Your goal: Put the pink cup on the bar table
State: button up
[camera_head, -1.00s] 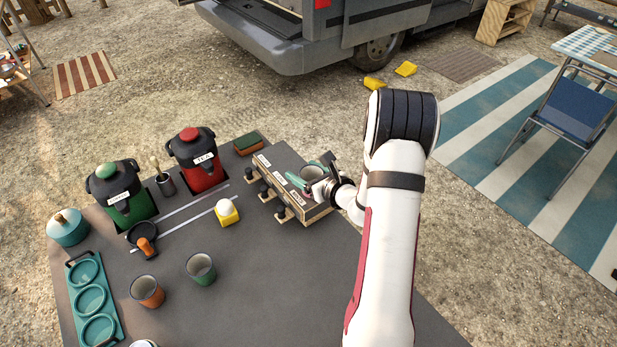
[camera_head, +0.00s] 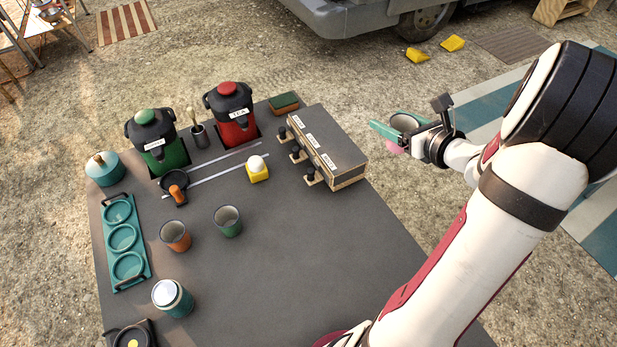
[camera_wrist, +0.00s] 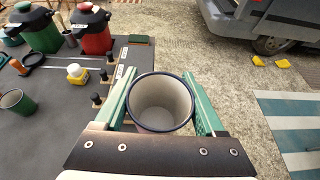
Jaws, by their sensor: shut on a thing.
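The pink cup (camera_head: 395,148) is held by my gripper (camera_head: 388,127) off the right side of the dark table (camera_head: 290,255), above the gravel. Only a little of its pink outside shows below the teal finger in the head view. In the wrist view the cup (camera_wrist: 160,104) sits upright between the two teal fingers, with a pale inside and a dark rim. It looks empty. My gripper is shut on it. I cannot tell from the frames whether this dark table is the bar table.
A wooden box with several black taps (camera_head: 325,150) stands at the table's right edge, nearest my gripper. Green (camera_head: 228,221) and orange (camera_head: 175,236) cups, a teal three-ring tray (camera_head: 145,262) and two urns stand on the left. The table's middle and front right are clear.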

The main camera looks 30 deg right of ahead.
jog(key=s+a+f+n+g+y, duration=0.2)
jog(key=s+a+f+n+y, duration=0.25)
jog(key=s+a, duration=0.2)
jog(key=s+a+f+n+g+y, duration=0.2)
jog(key=s+a+f+n+y, duration=0.25)
jog(key=a, duration=0.25)
jog(key=shift+y, duration=0.5)
jog(key=x, duration=0.4)
jog(key=f+x, duration=0.1)
jog(key=x, duration=0.7)
jog(key=shift+s+d+f, duration=0.2)
jog(key=shift+s+f, duration=0.05)
jog(key=shift+s, duration=0.05)
notch_tip(320, 180, down, 3)
jog(key=shift+w+a+f, duration=0.1)
jog(key=shift+f, duration=0.4)
